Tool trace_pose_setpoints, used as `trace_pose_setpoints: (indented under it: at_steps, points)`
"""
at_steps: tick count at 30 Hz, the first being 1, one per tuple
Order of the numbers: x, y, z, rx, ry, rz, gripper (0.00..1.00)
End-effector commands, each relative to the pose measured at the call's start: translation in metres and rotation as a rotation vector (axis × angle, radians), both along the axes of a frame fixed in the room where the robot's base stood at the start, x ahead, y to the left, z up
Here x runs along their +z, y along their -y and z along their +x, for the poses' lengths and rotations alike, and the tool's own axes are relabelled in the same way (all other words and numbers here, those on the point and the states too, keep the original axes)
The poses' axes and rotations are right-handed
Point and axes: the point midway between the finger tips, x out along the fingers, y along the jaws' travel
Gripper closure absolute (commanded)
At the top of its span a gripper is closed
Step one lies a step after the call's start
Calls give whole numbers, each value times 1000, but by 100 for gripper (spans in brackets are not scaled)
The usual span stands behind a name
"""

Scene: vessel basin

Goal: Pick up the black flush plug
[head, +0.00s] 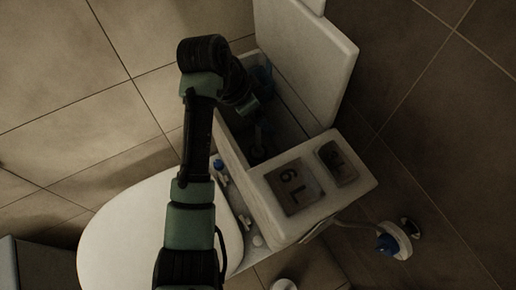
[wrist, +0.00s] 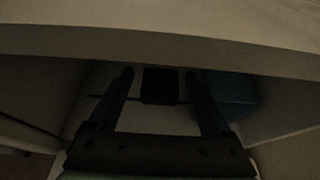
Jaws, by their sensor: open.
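A black block, which looks like the black flush plug (wrist: 160,87), shows in the wrist view between the two fingers of my gripper (wrist: 159,73). The fingers are open, with a visible gap on each side of the block. I cannot tell how far beyond the fingertips it lies. In the head view my arm reaches down into the open cistern (head: 233,160). The plug cannot be made out there in the dark, and the fingers are hard to see.
A blue part (wrist: 230,95) lies just right of the right finger. Cistern walls close in around the gripper. A pale panel (head: 310,60) stands upright behind the cistern. A cover with 6 L button (head: 295,187) closes its right end. A blue-handled valve (head: 387,243) is lower right.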

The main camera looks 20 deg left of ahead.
Motion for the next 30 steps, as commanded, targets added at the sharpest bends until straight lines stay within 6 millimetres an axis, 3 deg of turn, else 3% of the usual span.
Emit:
trace_pose_setpoints:
  at_steps: [3, 11, 25, 30]
  points:
    - [-12, 4, 3, 0, 0, 0, 18]
    - [-13, 5, 4, 0, 0, 0, 18]
    - [-13, 4, 4, 0, 0, 0, 100]
    - [-13, 4, 4, 0, 0, 0, 100]
